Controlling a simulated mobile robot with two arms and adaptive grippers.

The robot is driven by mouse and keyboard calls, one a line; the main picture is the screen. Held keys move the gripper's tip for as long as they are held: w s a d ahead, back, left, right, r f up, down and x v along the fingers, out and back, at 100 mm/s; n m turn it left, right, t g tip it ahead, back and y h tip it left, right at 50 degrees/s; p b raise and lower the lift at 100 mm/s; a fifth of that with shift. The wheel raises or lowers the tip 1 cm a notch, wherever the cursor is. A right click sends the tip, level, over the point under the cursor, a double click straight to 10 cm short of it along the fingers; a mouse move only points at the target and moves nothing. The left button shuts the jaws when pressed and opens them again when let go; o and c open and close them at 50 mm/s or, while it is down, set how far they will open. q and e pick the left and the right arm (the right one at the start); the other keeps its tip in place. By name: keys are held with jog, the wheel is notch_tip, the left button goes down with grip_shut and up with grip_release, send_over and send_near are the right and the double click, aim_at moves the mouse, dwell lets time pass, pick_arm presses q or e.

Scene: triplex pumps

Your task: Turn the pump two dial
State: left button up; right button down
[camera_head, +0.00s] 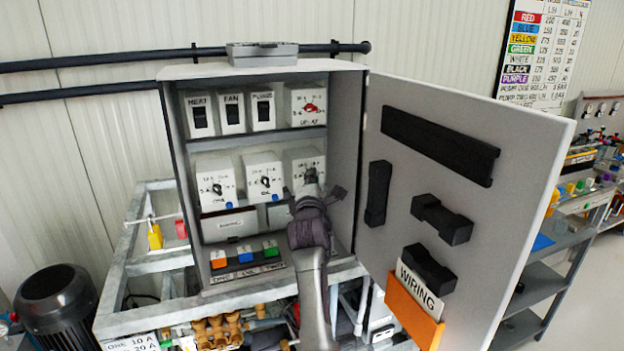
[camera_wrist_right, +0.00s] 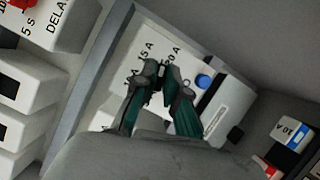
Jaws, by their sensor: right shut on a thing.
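An open grey control cabinet (camera_head: 345,160) has a middle row of three white dial units with black knobs. The right-hand dial unit (camera_head: 304,160) is the one my right gripper (camera_head: 311,180) reaches, and the arm hides its lower part. In the wrist view, the right gripper (camera_wrist_right: 163,76) has its fingertips closed around the small knob on the white dial face (camera_wrist_right: 145,52), which has amp markings and a blue button (camera_wrist_right: 203,81). The knob is mostly hidden between the fingertips. The left dial (camera_head: 216,188) and middle dial (camera_head: 265,180) are free. My left gripper is not in view.
The open door (camera_head: 460,190) stands close on the right, with black holders and an orange WIRING pocket.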

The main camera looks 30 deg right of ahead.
jog(key=c, duration=1.2)
grip_release()
